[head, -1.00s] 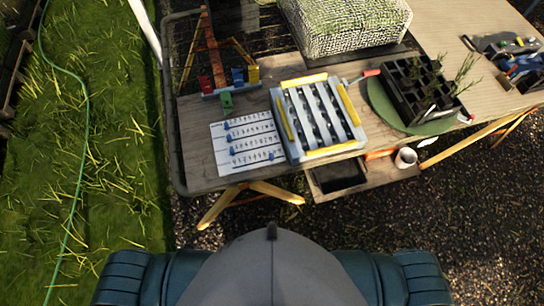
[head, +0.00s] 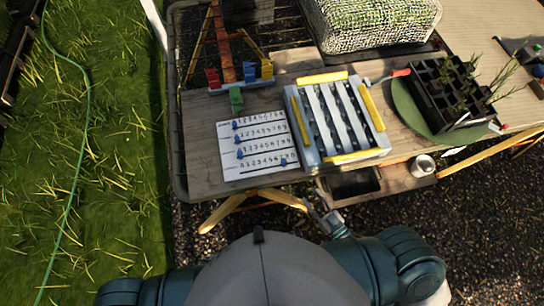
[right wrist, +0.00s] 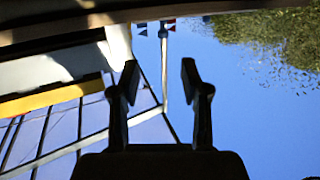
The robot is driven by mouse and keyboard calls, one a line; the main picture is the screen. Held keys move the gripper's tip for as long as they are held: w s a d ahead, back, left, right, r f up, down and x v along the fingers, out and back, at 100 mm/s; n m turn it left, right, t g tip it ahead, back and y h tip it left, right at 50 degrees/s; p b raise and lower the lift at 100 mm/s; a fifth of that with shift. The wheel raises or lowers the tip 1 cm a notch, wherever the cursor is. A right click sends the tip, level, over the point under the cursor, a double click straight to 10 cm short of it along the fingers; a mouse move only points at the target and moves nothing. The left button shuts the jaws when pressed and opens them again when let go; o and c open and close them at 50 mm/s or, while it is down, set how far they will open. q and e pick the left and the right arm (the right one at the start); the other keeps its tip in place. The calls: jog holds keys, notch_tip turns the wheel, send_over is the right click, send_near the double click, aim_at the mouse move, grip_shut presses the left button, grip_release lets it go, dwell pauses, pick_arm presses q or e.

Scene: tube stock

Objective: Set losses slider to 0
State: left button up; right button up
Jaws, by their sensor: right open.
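A white number board (head: 262,174) lies on the wooden table (head: 200,160), with several rows of printed digits and a blue slider in each row. The upper three sliders, such as the top one (head: 235,125), sit near the left end of their rows. The bottom slider (head: 284,162) sits near the right end. The row labels are too small to read, so I cannot tell which is losses. My right gripper (head: 325,217) is below the table's front edge, apart from the board. In the right wrist view its fingers (right wrist: 160,82) are spread and empty. My left gripper is not seen.
A grey rack with yellow bars (head: 351,157) stands right of the board. Behind the board are coloured clips (head: 236,99) on a stand. An open drawer (head: 354,187) and a white mug (head: 421,165) are near the front edge. A black plant tray (head: 450,118) is farther right.

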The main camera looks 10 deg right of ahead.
jog(key=r, duration=0.2)
send_near(284, 160)
jog(key=x, duration=1)
jog(key=shift+f, duration=0.15)
jog(key=shift+c, duration=0.9)
grip_shut()
